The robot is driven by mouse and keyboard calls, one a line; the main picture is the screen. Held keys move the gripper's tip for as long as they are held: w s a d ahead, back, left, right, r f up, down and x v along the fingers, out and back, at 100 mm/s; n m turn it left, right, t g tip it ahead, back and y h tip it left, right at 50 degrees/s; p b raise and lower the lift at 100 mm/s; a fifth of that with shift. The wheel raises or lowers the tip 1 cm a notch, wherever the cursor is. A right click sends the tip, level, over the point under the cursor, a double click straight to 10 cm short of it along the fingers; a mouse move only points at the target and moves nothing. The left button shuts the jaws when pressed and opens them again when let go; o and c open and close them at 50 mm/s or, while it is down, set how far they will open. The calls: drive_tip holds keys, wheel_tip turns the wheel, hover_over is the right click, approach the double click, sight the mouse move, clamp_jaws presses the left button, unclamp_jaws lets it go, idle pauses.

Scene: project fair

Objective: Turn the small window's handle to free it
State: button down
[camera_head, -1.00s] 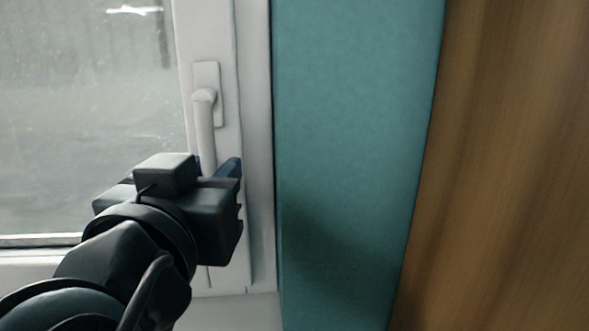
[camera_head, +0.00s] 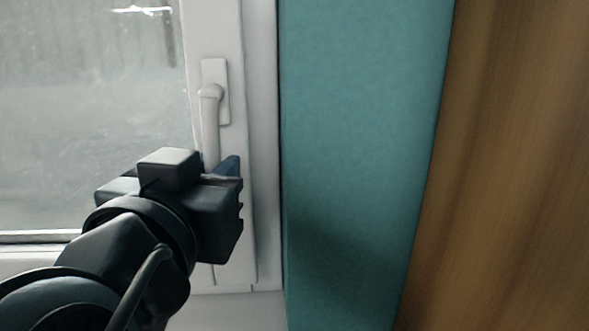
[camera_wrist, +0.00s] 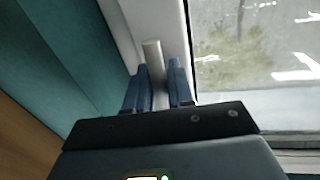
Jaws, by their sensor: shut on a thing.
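The small window (camera_head: 90,120) fills the left of the head view, its white frame upright. Its white handle (camera_head: 210,125) hangs straight down from a plate on the frame. My gripper (camera_head: 222,165) is at the handle's lower part, and its black body hides the handle's end in the head view. In the wrist view, the two blue fingers of my gripper (camera_wrist: 159,85) stand on either side of the handle (camera_wrist: 154,60), shut on it. The window pane (camera_wrist: 250,45) shows to the right there.
A teal wall strip (camera_head: 365,130) stands just right of the window frame. A brown, wood-like surface (camera_head: 520,150) lies farther right. A pale sill (camera_head: 240,310) shows below the frame.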

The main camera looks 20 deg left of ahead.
drive_tip(key=s+a+r+m+g+y+b, duration=0.2)
drive_tip(key=a+r+m, duration=0.4)
drive_tip(key=m, duration=0.9)
drive_tip(key=shift+s+r+g+b, duration=0.7)
drive_tip(key=shift+s+r+b, duration=0.2)
drive_tip(key=shift+b, duration=0.5)
drive_tip(key=shift+a+r, duration=0.1)
drive_tip(key=c, duration=1.1)
unclamp_jaws()
drive_tip(key=p+v, duration=0.1)
drive_tip(key=v, duration=0.6)
drive_tip(key=shift+s+d, duration=0.3)
